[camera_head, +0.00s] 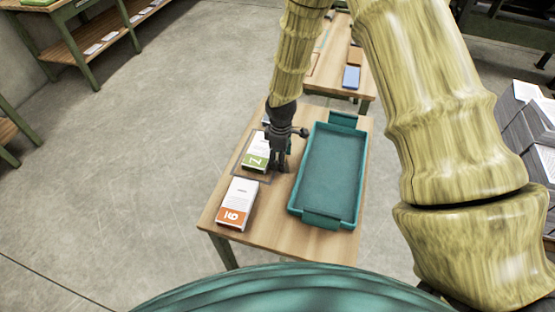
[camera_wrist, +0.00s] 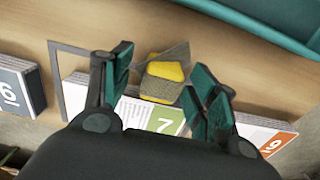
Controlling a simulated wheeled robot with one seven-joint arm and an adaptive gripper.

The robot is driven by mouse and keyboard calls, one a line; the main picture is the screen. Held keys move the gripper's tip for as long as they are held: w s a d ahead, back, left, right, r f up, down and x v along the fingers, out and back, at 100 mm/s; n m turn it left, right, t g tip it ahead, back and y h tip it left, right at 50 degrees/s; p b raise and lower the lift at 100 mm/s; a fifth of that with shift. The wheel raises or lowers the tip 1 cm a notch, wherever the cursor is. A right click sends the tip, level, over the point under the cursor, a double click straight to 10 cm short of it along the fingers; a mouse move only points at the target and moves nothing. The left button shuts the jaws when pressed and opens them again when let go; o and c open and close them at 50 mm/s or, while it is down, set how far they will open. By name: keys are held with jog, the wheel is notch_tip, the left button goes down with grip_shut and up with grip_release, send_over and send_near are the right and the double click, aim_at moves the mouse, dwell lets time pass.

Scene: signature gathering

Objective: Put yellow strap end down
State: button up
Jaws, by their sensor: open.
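The yellow strap end (camera_wrist: 165,70) lies between my gripper's two fingers in the wrist view, with a greyish woven part just below it. A small gap shows on either side of it. My gripper (camera_wrist: 163,60) is open, with its green-lined fingers apart. In the head view my gripper (camera_head: 280,166) is low over the wooden table, between the green-labelled stack (camera_head: 257,152) and the teal tray. The strap end cannot be made out there. The green-labelled stack also shows below the strap end in the wrist view (camera_wrist: 165,118), partly hidden by my gripper.
The empty teal tray (camera_head: 331,175) stands right of my gripper. An orange-labelled stack (camera_head: 238,203) lies at the table's front left. A thin grey frame (camera_wrist: 56,85) borders the green-labelled stack. A dark-labelled stack (camera_wrist: 20,84) is at the wrist view's left.

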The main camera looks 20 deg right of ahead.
jog(key=shift+f, duration=0.45)
jog(key=shift+c, duration=0.2)
jog(key=c, duration=1.2)
jog(key=shift+r, duration=0.1)
